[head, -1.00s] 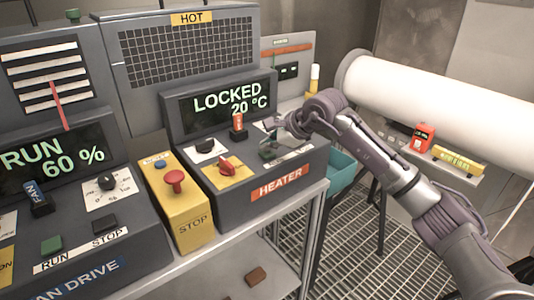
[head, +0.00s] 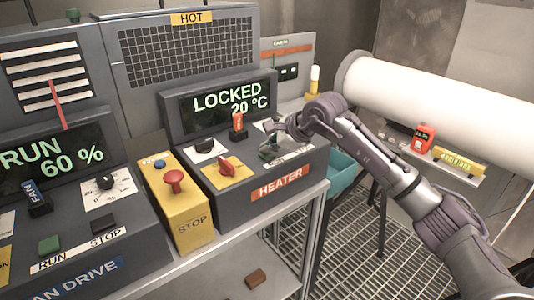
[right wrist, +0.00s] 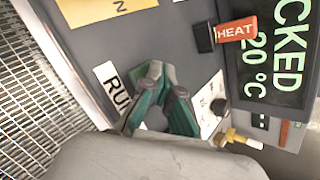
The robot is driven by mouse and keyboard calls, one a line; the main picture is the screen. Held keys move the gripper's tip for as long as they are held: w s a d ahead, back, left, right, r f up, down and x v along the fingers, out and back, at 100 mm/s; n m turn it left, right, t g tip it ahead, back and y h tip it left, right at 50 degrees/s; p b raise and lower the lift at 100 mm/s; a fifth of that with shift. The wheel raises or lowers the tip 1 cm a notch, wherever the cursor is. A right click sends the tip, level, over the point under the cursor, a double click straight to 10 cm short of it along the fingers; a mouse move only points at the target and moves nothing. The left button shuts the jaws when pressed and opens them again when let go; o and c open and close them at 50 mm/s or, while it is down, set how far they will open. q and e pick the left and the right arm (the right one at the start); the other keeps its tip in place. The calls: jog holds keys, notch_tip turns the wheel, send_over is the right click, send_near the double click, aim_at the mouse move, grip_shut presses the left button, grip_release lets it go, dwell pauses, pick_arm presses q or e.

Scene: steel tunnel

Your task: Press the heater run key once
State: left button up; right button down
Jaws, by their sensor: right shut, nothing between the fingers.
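The heater panel (head: 252,200) stands at the middle of the head view, with a red HEATER label (head: 281,186). Its display (head: 225,103) reads LOCKED and 20 °C. My right gripper (head: 268,152) is over the right part of the panel, fingers shut and empty. In the right wrist view its teal fingers (right wrist: 155,68) meet at the tips beside the RUN label (right wrist: 116,88). My left gripper is out of view.
An orange HEAT tag (head: 238,122), a black knob (head: 205,146) and a red switch (head: 228,167) sit on the heater panel. A yellow STOP box (head: 177,205) with a red button stands to its left, beside the fan drive (head: 90,255). A white pipe (head: 440,110) runs at the right.

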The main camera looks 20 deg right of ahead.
jog(key=shift+r+p, duration=0.45)
jog(key=shift+r, duration=0.4)
jog(key=shift+r+p, duration=1.4)
jog(key=shift+r, duration=1.1)
